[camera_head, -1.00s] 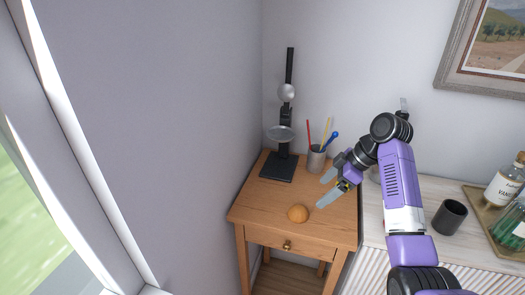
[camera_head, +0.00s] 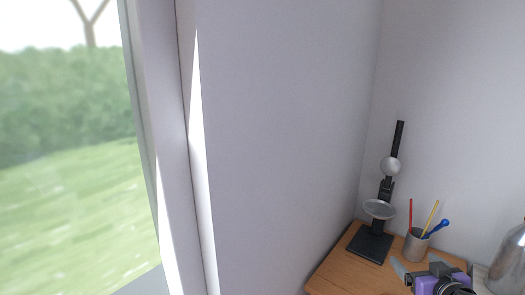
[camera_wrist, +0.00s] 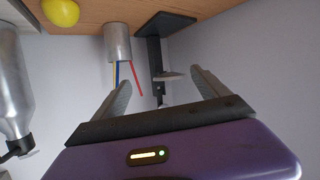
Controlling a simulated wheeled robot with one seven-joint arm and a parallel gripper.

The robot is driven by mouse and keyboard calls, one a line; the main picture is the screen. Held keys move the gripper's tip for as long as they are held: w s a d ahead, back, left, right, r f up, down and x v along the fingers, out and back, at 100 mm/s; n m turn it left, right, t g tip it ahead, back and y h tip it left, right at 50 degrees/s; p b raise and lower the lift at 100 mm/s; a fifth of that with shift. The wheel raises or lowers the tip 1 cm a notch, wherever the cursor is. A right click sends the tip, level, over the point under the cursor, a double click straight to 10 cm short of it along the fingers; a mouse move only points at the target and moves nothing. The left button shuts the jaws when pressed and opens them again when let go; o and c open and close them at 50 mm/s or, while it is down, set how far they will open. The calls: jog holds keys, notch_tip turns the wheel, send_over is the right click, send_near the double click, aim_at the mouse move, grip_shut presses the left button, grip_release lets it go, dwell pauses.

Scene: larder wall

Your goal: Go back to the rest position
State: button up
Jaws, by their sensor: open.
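My gripper (camera_head: 420,268) shows at the lower right of the head view, over the small wooden table (camera_head: 347,272). In the wrist view its two fingers (camera_wrist: 162,88) stand wide apart with nothing between them. Most of my arm is out of the head view. Behind the gripper is a metal cup (camera_head: 416,245) holding a red, a yellow and a blue stick. A black stand (camera_head: 371,244) with a round lens is left of the cup. In the wrist view the cup (camera_wrist: 118,43) and the stand (camera_wrist: 164,24) appear upside down beyond the fingers.
A silver bottle (camera_head: 511,262) stands right of my gripper; the wrist view also shows it (camera_wrist: 14,100). A yellow round object (camera_wrist: 61,12) lies near the cup. A grey wall (camera_head: 285,120) and a window (camera_head: 65,150) fill the left side.

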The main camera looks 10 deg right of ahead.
jog(key=s+a+f+y, duration=0.1)
jog(key=s+a, duration=0.9)
jog(key=s, duration=0.3)
jog(key=s+a+n+y, duration=0.1)
jog(key=s+a+y, duration=0.1)
jog(key=s+a, duration=0.8)
jog(key=s+a+f+n+t+y, duration=0.1)
jog(key=s+a, duration=0.9)
jog(key=s, duration=0.7)
jog(key=shift+f, duration=0.3)
jog(key=shift+s, duration=0.1)
